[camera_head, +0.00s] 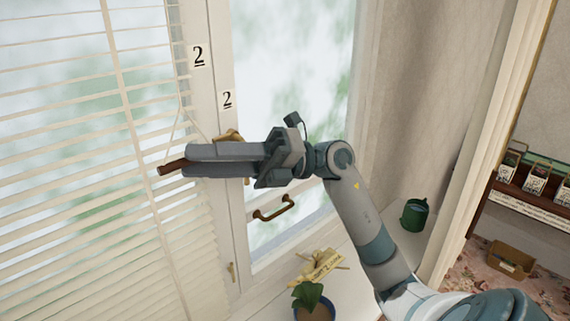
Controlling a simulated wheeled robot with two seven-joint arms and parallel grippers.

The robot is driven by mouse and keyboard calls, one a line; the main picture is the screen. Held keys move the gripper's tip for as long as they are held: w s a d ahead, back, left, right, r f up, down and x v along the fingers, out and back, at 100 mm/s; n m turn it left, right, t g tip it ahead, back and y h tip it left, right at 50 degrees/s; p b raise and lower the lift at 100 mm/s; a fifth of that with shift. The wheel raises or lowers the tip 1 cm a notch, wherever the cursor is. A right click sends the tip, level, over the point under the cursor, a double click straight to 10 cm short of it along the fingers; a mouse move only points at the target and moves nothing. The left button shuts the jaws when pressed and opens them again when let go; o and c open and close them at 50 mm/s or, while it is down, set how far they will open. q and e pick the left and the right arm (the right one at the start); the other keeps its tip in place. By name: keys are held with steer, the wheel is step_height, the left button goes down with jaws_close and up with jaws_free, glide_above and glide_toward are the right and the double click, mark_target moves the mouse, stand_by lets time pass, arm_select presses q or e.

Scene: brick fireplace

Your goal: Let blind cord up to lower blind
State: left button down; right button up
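The white slatted blind (80,160) hangs over the left window, its slats spread down to the bottom of the head view. A thin pale cord (178,122) runs down the blind's right side to my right gripper. My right gripper (190,161) reaches in from the right, lying level in front of the window frame. Its two long grey fingers are closed around a brown wooden cord pull (170,167), whose end sticks out past the fingertips. The rest of the pull is hidden between the fingers. My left gripper is not in view.
On the sill are a potted plant (312,301), a small labelled bundle (320,266) and a green can (414,214). A shelf with boxes stands right.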

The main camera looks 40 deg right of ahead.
steer(key=b+v, duration=0.7)
steer(key=v, duration=0.8)
steer(key=shift+d, duration=0.1)
